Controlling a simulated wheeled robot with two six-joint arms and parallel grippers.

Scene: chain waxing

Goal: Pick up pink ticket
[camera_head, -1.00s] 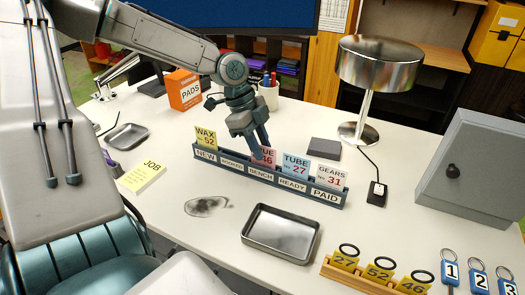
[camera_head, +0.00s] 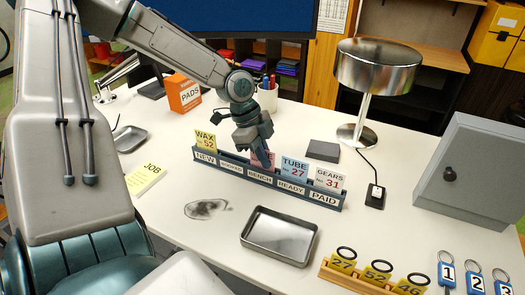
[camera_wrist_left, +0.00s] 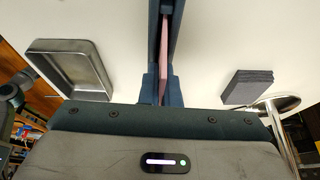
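The pink ticket (camera_head: 262,160) stands in the middle BENCH slot of the dark blue rack (camera_head: 263,182). It is mostly hidden behind my left gripper (camera_head: 252,153), which has come down over it. In the left wrist view the ticket (camera_wrist_left: 165,50) shows nearly edge-on, its lower end between the two fingers of the left gripper (camera_wrist_left: 162,88). The fingers are close on both sides of it, but I cannot tell whether they press on it. My right gripper is not in view.
Neighbouring tickets are yellow WAX 52 (camera_head: 206,139), blue TUBE 27 (camera_head: 295,169) and white GEARS 31 (camera_head: 328,179). A metal tray (camera_head: 279,236) lies in front of the rack. A lamp (camera_head: 378,68) and a grey box (camera_head: 475,176) stand to the right.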

